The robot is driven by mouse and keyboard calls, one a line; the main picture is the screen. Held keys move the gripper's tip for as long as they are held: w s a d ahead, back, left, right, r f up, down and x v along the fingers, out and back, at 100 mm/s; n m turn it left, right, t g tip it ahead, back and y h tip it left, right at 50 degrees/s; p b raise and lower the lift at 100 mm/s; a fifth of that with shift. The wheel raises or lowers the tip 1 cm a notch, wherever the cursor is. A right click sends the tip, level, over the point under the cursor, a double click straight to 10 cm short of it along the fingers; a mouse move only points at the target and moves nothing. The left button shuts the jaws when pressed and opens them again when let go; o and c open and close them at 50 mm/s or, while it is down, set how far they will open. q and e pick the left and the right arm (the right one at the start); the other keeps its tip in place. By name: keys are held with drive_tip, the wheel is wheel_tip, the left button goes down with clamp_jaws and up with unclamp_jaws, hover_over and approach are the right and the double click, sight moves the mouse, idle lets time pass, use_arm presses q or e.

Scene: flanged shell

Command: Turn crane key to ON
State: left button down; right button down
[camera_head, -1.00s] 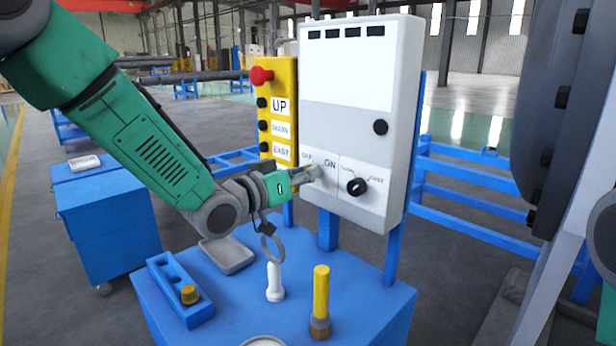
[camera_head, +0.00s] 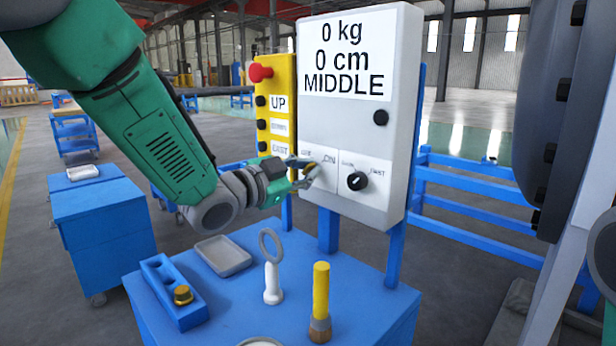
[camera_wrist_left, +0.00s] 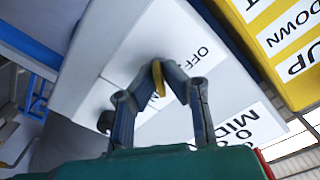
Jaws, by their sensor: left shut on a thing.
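The light grey crane control box (camera_head: 345,122) stands on blue posts, and its display (camera_head: 345,52) reads "0 kg, 0 cm, MIDDLE". The crane key sits at the OFF/ON label, at the box's lower left. My left gripper (camera_head: 306,172) is at the key with its fingers closed on it, and they hide most of it. In the left wrist view my left gripper (camera_wrist_left: 157,66) has its fingertips together just below the "OFF" label (camera_wrist_left: 202,48). A yellow piece (camera_wrist_left: 158,78) shows between them; I cannot tell if it is the key. My right gripper is out of view.
A black knob (camera_head: 357,181) is right of the key. The yellow button panel (camera_head: 276,125) with a red stop button is close on the left. Below, the blue cart (camera_head: 235,318) bears a grey tray (camera_head: 223,256), a ring-topped white stand (camera_head: 272,283) and a yellow-handled brush (camera_head: 321,300).

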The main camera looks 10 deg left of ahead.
use_arm(q)
drive_tip(key=shift+s+f+m+b, duration=0.1)
drive_tip(key=shift+f+m+b, duration=0.2)
drive_tip(key=shift+f+m, duration=0.25)
drive_tip(key=shift+r+m, duration=0.1)
drive_tip(key=shift+m, duration=0.15)
drive_tip(key=c, duration=1.7)
unclamp_jaws()
drive_tip(key=shift+w+r, duration=0.1)
drive_tip(key=shift+w, duration=0.1)
drive_tip(key=shift+r, duration=0.2)
drive_tip(key=shift+s, duration=0.15)
drive_tip(key=v, duration=1.2)
drive_tip(key=shift+f, duration=0.15)
